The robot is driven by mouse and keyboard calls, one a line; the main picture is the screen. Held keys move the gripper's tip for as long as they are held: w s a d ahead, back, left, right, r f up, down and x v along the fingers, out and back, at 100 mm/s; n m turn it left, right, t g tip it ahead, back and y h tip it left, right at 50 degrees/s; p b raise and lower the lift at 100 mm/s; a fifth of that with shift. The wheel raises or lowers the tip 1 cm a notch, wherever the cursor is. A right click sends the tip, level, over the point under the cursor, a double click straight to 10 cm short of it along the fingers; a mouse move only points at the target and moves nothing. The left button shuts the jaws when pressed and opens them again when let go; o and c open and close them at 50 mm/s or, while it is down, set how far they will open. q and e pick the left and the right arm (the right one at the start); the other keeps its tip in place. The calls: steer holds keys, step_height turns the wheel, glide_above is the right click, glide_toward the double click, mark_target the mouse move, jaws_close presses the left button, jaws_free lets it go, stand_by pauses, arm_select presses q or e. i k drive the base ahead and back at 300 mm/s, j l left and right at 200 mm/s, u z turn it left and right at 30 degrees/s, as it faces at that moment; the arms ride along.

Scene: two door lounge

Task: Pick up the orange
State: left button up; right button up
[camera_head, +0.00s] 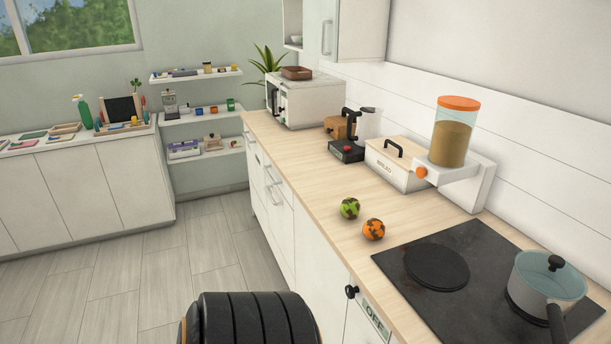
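The orange (373,229) is a round orange fruit with dark patches. It sits on the light wood counter (310,180), just left of the black cooktop's far left corner. A similar green round fruit (349,208) with dark patches sits a little behind it and to the left, apart from it. Neither of my grippers shows in the head view, so nothing is seen touching the orange.
A black cooktop (470,262) holds a grey-blue pot (547,282). Behind the fruit stand a bread box (396,168), a dispenser with an orange lid (454,132) and a black appliance (346,151). The counter around the fruit is clear. Open floor (150,265) lies left.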

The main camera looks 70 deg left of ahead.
mark_target(373, 229)
steer(key=u, duration=1.85)
